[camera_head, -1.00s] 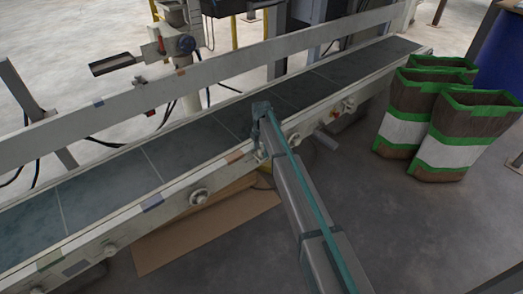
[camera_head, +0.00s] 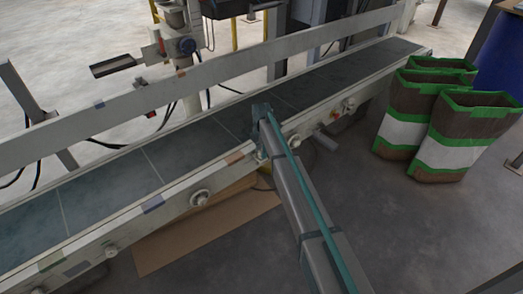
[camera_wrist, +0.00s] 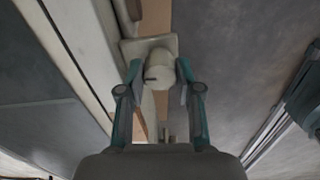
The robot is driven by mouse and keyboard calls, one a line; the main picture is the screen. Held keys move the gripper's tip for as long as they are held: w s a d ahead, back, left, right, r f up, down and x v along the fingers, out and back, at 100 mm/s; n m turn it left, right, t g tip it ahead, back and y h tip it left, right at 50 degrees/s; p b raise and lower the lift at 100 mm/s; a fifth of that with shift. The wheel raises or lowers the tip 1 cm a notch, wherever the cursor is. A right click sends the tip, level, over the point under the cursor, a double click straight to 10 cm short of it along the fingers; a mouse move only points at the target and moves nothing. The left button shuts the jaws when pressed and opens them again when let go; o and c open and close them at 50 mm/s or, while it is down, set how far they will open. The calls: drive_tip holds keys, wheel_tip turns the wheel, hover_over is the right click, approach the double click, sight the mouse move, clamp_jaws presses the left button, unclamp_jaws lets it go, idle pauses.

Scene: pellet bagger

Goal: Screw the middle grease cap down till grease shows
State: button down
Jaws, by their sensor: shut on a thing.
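The grease cap (camera_wrist: 160,62) is a short cream cylinder in front of a pale square plate in the wrist view, with a small dark mark near its lower left edge. My gripper (camera_wrist: 158,72) is shut on it, one teal finger on each side. In the head view my gripper (camera_head: 263,146) is at the near side rail of the conveyor, and my arm hides the held cap there. Other round fittings sit along the same rail, one left of my gripper (camera_head: 200,197) and one right of it (camera_head: 295,138). I see no grease.
The conveyor belt (camera_head: 105,180) is empty, with raised cream rails (camera_head: 225,68) along it. A flat cardboard sheet (camera_head: 205,237) lies on the floor below. Several brown, white and green bags (camera_head: 465,135) stand at the right.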

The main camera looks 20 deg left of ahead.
drive_tip(key=m+p, duration=0.3)
drive_tip(key=m, duration=0.1)
drive_tip(key=shift+r, duration=0.2)
drive_tip(key=m+p, duration=0.2)
drive_tip(key=m, duration=0.1)
drive_tip(key=shift+m, duration=0.4)
drive_tip(key=m+p, duration=0.2)
drive_tip(key=m, duration=0.2)
drive_tip(key=shift+f, duration=0.1)
drive_tip(key=m+p, duration=0.1)
drive_tip(key=m, duration=0.3)
drive_tip(key=m+p, duration=0.1)
drive_tip(key=m, duration=0.3)
drive_tip(key=shift+m, duration=0.3)
drive_tip(key=m, duration=0.3)
drive_tip(key=shift+m+p, duration=0.4)
drive_tip(key=m, duration=0.4)
drive_tip(key=shift+f, duration=0.1)
drive_tip(key=m+p, duration=0.1)
drive_tip(key=m, duration=0.3)
drive_tip(key=shift+m, duration=0.4)
